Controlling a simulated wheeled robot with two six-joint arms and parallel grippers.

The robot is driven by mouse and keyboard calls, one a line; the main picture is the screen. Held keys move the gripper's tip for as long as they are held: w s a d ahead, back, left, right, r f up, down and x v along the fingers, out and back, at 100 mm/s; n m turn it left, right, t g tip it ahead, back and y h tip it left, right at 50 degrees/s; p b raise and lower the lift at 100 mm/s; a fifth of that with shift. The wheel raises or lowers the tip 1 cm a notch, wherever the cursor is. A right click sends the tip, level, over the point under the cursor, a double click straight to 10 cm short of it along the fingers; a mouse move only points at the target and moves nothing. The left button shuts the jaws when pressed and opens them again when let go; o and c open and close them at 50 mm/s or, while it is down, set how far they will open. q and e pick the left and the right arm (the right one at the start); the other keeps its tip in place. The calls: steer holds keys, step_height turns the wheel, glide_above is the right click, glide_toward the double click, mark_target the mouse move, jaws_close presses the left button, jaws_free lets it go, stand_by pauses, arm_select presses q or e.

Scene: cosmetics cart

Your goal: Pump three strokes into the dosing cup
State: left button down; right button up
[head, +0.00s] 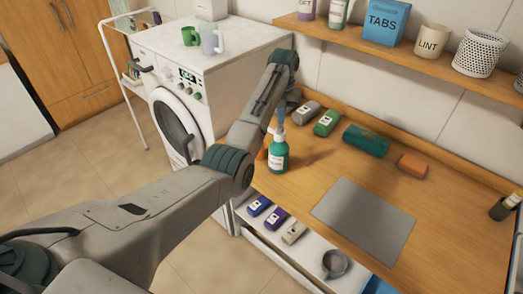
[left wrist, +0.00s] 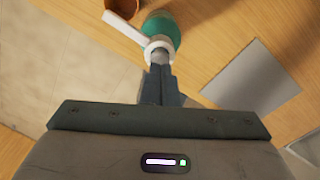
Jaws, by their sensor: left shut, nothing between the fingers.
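A green pump bottle (head: 279,158) with a white label stands upright near the left end of the wooden counter. In the left wrist view the bottle (left wrist: 163,28) shows from above, with its white pump head and spout (left wrist: 122,27) pointing up-left. An orange-brown cup (left wrist: 122,6), probably the dosing cup, is cut off at the top edge near the spout end. In the head view only an orange sliver (head: 262,154) shows beside the bottle. My left gripper (head: 281,113) is shut and empty, pointing down over the pump head; I cannot tell whether it touches. My right gripper is out of view.
A grey mat (head: 364,222) lies on the counter. Grey, green and orange items (head: 366,141) lie along the back. A washing machine (head: 190,95) stands at the left.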

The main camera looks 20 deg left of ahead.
arm_select(q)
steer(key=shift+f, duration=1.45)
steer(key=shift+r, duration=1.5)
steer(key=shift+f, duration=0.15)
steer(key=shift+f, duration=1.35)
steer(key=shift+r, duration=1.5)
steer(key=shift+f, duration=0.2)
